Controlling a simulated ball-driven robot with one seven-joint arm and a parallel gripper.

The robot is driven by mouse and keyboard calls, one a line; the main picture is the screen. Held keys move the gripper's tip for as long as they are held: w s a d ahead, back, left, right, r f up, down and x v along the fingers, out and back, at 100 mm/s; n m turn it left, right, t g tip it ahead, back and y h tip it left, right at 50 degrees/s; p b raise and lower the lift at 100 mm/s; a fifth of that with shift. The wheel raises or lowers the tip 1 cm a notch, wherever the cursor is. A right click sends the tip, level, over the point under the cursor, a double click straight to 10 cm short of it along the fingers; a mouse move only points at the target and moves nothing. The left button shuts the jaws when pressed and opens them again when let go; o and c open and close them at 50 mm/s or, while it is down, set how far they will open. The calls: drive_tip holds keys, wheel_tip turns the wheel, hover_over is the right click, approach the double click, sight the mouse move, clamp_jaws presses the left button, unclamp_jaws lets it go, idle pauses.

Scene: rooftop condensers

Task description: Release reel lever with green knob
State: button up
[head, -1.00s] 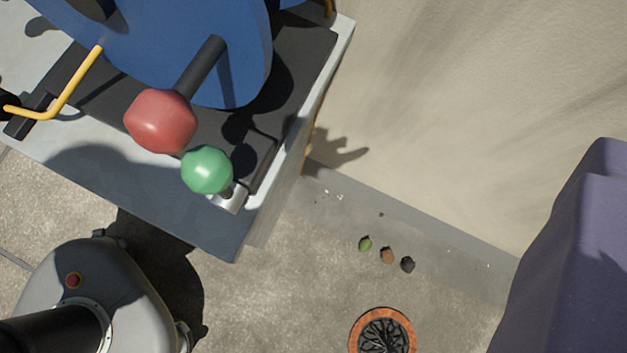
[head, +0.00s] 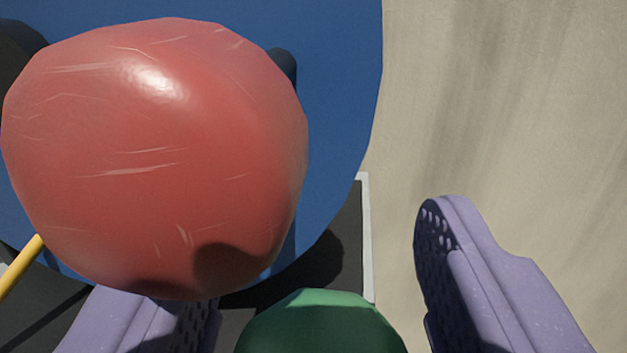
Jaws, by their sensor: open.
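The green knob (head: 320,327) shows at the bottom middle, cut off by the lower picture edge. Its lever is hidden. My gripper (head: 315,265) is open, with one purple finger on each side of the green knob in the picture. I see gaps on both sides, and the jaws are not closed on it. How deep the knob sits between the fingers I cannot tell. The left finger's tip is hidden behind a large red knob.
The scratched red knob (head: 155,150) fills the upper left, very close to the camera and overlapping my left finger. Behind it is the blue reel disc (head: 340,60). A yellow bar (head: 20,268) shows at the left edge. A pale wall (head: 510,110) is on the right.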

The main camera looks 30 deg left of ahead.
drive_tip(key=shift+w+a, duration=0.1)
drive_tip(key=shift+w, duration=0.1)
clamp_jaws()
idle(0.3)
drive_tip(key=w+d+f+m+t+b, duration=0.1)
drive_tip(key=w+d+f+m, duration=0.1)
drive_tip(key=d+m, duration=0.4)
drive_tip(key=shift+w+d+f+m+b, duration=0.15)
drive_tip(key=shift+d+f+m+b, duration=0.45)
drive_tip(key=shift+m, duration=2.2)
drive_tip(key=shift+a+f, duration=0.15)
drive_tip(key=shift+f, duration=0.05)
unclamp_jaws()
